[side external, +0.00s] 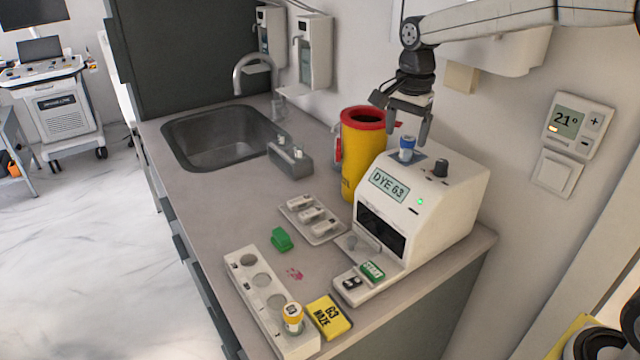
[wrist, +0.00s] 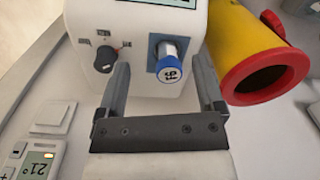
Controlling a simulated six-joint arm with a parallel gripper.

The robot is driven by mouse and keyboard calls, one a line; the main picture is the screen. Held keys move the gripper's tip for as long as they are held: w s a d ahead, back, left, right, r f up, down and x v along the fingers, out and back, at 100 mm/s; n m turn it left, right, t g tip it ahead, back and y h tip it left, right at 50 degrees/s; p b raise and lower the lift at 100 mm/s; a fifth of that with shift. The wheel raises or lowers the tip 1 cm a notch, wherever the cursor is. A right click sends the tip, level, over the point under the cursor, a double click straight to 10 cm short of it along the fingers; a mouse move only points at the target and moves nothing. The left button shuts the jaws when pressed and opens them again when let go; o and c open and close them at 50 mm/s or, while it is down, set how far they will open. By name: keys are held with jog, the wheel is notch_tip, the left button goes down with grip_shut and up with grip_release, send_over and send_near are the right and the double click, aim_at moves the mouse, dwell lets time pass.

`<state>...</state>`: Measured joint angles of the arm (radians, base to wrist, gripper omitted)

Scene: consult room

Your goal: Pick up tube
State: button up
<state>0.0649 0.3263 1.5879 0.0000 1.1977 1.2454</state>
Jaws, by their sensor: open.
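A tube with a blue cap (side external: 406,143) stands upright in the top of the white analyzer (side external: 455,190), whose display reads "DYE 63". In the wrist view the blue-capped tube (wrist: 169,68) appears between my fingers, with pale marking on its cap. My gripper (side external: 407,124) is open above the analyzer, over this tube. In the wrist view my gripper (wrist: 162,75) has a finger on either side of the tube, with gaps visible. A second tube, yellow-capped (side external: 292,315), stands in the near end of the white rack (side external: 246,283).
A yellow bin with a red rim (side external: 362,160) stands close beside the analyzer; it also shows in the wrist view (wrist: 240,60). A black knob (side external: 440,166) sits on the analyzer top. A small tray (side external: 312,220), green block (side external: 282,239) and yellow box (side external: 329,317) lie on the counter.

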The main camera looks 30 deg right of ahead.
aim_at(408, 138)
jog(key=shift+m, duration=0.7)
jog(key=w+d+r, duration=0.1)
jog(key=d+r, duration=0.1)
jog(key=d, duration=0.1)
jog(key=shift+w+r, duration=0.3)
jog(key=shift+w, duration=0.05)
jog(key=shift+f, duration=3.95)
grip_shut()
